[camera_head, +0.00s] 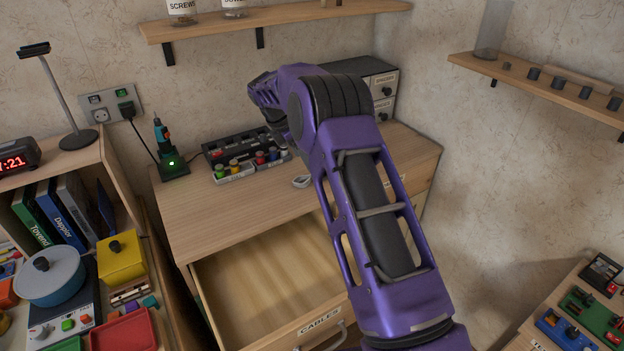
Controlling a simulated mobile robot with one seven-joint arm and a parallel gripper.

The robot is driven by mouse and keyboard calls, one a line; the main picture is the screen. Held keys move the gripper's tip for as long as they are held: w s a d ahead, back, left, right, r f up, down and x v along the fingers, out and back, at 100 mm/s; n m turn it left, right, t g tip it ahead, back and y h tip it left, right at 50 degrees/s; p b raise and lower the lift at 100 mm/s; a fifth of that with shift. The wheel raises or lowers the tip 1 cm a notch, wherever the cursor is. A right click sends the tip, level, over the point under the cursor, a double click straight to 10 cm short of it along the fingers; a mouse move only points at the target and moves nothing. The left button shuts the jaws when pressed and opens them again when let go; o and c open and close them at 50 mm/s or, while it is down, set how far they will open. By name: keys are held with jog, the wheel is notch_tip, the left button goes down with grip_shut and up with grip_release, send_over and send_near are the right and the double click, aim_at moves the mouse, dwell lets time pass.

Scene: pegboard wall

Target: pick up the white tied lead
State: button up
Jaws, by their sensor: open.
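A small pale looped item, seemingly the white tied lead (301,181), lies on the wooden desk top just left of my purple arm. It is too small to make out the tie. My gripper (277,134) is at the far end of the arm, over the back of the desk above the dark organiser tray. It is up and behind the lead in the picture, apart from it. It is open, with its fingers small and partly hidden by my wrist.
An open, empty-looking drawer marked CABLES (270,285) juts out below the desk top. The desk's left part is clear.

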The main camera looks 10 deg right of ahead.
jog(key=shift+x, duration=3.45)
jog(key=shift+r, duration=0.1)
grip_shut()
